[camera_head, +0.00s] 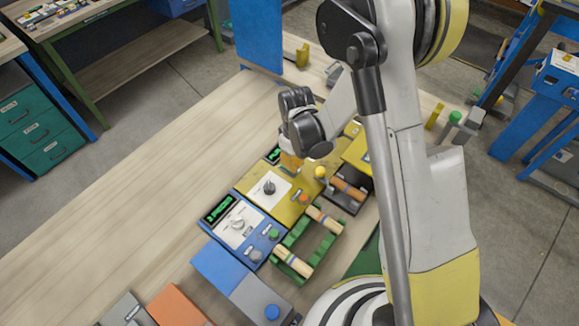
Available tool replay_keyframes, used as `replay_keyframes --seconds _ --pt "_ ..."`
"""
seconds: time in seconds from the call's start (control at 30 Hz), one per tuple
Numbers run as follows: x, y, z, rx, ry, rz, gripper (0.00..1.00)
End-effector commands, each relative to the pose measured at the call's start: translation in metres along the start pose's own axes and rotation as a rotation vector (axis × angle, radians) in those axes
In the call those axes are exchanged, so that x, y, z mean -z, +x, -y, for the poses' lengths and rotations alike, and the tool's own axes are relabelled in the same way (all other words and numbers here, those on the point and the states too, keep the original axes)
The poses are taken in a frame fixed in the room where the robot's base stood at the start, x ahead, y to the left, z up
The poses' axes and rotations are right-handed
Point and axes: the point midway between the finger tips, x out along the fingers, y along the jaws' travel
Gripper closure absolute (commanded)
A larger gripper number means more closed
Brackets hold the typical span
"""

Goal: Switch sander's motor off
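A blue control unit (216,233) with a green-lit display, a pale knob and green and blue buttons stands on the bench. Beside it, up and to the right, is a yellow unit (290,208) with a black dial on a white plate and an orange button. No label readable here tells me which one is the sander. Another green display (273,154) shows partly beyond the yellow unit. My arm's dark wrist (310,133) hangs above the far end of the yellow unit and hides part of that row. My gripper's fingers cannot be made out.
A green frame (310,246) holds turned wood pieces, and another wood piece (348,189) lies in a dark holder. A blue and grey box (240,283) with a blue button is nearer. The wooden bench (150,180) is bare to the left. A blue panel (258,33) stands behind.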

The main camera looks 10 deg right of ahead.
Motion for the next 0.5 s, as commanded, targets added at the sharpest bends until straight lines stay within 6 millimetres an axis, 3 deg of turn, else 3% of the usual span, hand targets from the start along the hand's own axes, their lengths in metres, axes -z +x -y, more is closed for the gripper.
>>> replay_keyframes --seconds 0.5 --pt "0.0001 0.0136 0.0000 0.000 0.000 0.000 1.00"
